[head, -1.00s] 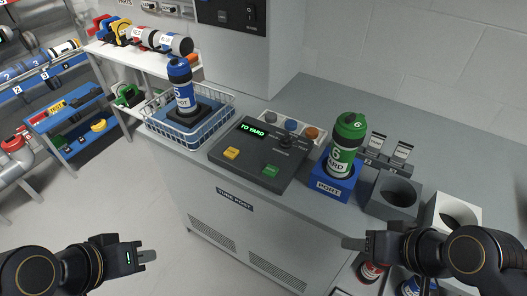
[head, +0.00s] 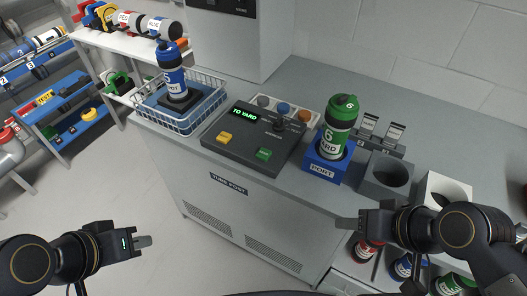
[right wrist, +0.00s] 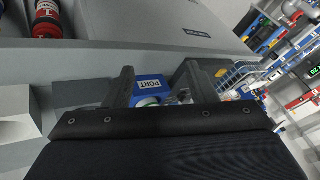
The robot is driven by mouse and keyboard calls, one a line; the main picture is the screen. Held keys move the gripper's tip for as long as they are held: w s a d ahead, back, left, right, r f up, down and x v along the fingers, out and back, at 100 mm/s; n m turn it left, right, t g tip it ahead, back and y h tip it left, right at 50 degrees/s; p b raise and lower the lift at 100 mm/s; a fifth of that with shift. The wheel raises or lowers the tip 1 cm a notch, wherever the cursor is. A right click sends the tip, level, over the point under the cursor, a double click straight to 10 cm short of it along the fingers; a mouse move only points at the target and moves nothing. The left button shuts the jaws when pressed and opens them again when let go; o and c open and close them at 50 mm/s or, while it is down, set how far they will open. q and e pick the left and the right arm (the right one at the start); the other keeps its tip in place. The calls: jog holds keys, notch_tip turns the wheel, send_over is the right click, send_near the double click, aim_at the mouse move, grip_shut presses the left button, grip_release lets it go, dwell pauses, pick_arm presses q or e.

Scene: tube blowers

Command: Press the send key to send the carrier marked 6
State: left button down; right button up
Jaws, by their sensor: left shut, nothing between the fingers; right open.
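The green carrier (head: 338,125) marked 6 stands upright in the blue PORT block (head: 325,166) on the grey counter. Left of it is the dark control panel (head: 252,139), whose lit display (head: 244,114) reads "TO YARD". The panel has a yellow key (head: 225,138) and a green key (head: 264,154); their labels are too small to read. My left gripper (head: 142,242) is shut and empty, in front of and below the counter. My right gripper (head: 350,224) is open and empty near the counter's front edge, below the PORT block, which also shows in the right wrist view (right wrist: 150,83).
A wire basket (head: 203,112) with a blue carrier (head: 172,72) upright in it stands left of the panel. Grey (head: 388,175) and white (head: 442,193) holders stand right of the port. Red, blue and green carriers lie below at right. The floor at left front is clear.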

grip_shut()
dwell(1.6)
